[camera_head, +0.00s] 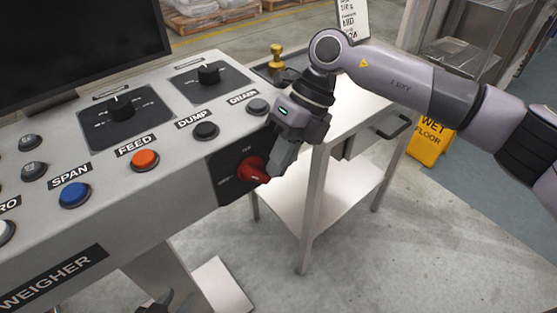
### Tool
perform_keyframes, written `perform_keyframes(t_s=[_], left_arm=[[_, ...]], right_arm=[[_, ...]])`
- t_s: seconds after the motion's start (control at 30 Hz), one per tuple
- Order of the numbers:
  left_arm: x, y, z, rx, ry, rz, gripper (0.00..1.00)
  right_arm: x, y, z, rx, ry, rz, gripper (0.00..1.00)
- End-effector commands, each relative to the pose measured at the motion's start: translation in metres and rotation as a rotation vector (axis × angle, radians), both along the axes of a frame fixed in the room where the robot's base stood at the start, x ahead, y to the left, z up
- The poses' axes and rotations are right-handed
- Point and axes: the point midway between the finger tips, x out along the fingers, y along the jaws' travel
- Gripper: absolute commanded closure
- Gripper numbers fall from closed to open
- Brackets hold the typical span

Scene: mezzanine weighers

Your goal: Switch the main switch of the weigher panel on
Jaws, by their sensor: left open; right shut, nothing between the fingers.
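The weigher panel (110,215) is a light grey sloped console filling the left of the head view. Its main switch is a red rotary knob (252,170) on a black plate (226,178) at the panel's right front corner. My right gripper (273,170) is shut with nothing between its fingers. Its fingertips point down at the right side of the red knob, touching or very close to it; I cannot tell which. The gripper hides part of the knob and plate. A small dark part of my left gripper (158,303) shows at the bottom edge, below the panel, open and empty.
Buttons line the panel: orange FEED (145,160), dark DUMP (205,130), grey DRAIN (258,107), blue SPAN (75,194). Two black dials and a dark screen (75,45) sit behind. A table (345,120) stands to the right, with a yellow wet-floor sign (430,145) beyond.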

Motion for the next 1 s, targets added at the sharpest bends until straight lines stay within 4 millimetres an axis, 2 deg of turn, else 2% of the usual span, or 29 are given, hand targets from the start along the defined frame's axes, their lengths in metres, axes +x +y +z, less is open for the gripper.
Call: perform_keyframes(t_s=[0.77, 1.0], left_arm=[[0.001, 0.0, -0.003, 0.001, 0.001, -0.003, 0.57], [0.001, 0.003, 0.006, 0.008, -0.002, -0.001, 0.57]], right_arm=[[0.001, -0.001, -0.003, -0.001, 0.0, -0.001, 1.0], [0.004, -0.009, 0.012, 0.0, -0.001, -0.003, 1.0]])
